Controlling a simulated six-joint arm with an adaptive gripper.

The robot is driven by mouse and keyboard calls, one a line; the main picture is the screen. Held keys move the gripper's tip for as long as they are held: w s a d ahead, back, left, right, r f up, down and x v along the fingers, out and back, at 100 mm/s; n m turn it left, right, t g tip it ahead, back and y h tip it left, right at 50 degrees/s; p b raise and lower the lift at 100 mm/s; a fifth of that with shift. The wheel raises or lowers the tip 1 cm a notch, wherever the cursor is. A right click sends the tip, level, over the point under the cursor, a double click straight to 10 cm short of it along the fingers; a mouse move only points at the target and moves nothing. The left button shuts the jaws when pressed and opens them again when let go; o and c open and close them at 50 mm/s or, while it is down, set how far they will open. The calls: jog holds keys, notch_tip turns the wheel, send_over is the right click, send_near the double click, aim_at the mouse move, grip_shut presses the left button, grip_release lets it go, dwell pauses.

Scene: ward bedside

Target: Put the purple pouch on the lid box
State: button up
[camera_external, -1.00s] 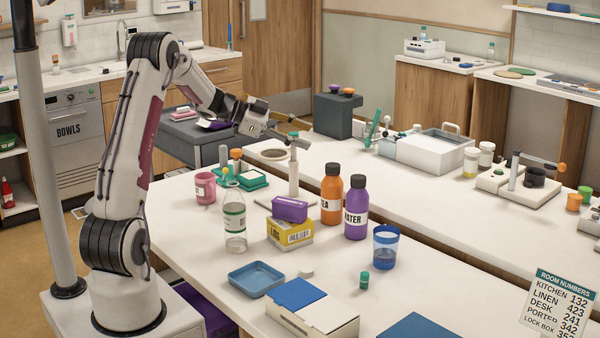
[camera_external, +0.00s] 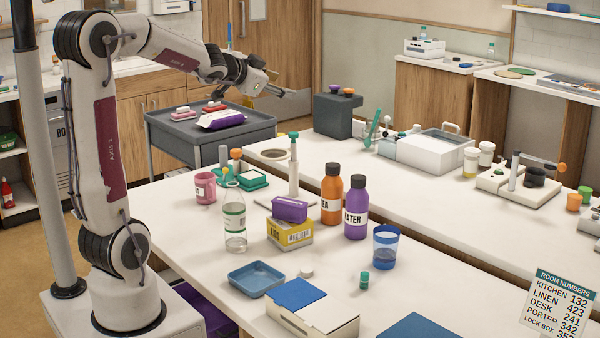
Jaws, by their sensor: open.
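A purple pouch (camera_external: 290,208) lies on top of the yellow lid box (camera_external: 290,232), which has a white printed label and stands on the near white table. The pouch rests flat across the box's top. My gripper (camera_external: 275,88) is open and empty, raised high at the back, above and to the right of the grey cart and well apart from the pouch.
The grey cart (camera_external: 170,125) holds a purple-and-white packet (camera_external: 221,119) and small red-and-white items. A clear bottle (camera_external: 235,225), an orange bottle (camera_external: 331,195) and a purple bottle (camera_external: 356,210) stand close around the lid box. A blue tray (camera_external: 256,278) lies in front.

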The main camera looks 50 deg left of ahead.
jog(key=s+d+f+n+g+h, duration=0.1)
jog(key=s+d+f, duration=0.3)
jog(key=s, duration=0.6)
jog(key=s+d+f+n+g+h, duration=0.1)
jog(key=s+d+f+g, duration=0.3)
jog(key=s, duration=0.7)
jog(key=s+d+f+n+g+h, duration=0.1)
jog(key=s+d+f+g, duration=0.1)
jog(key=s+d+f, duration=0.4)
jog(key=s+d, duration=0.1)
jog(key=s, duration=0.4)
jog(key=shift+d+g, duration=0.4)
jog(key=shift+s, duration=0.1)
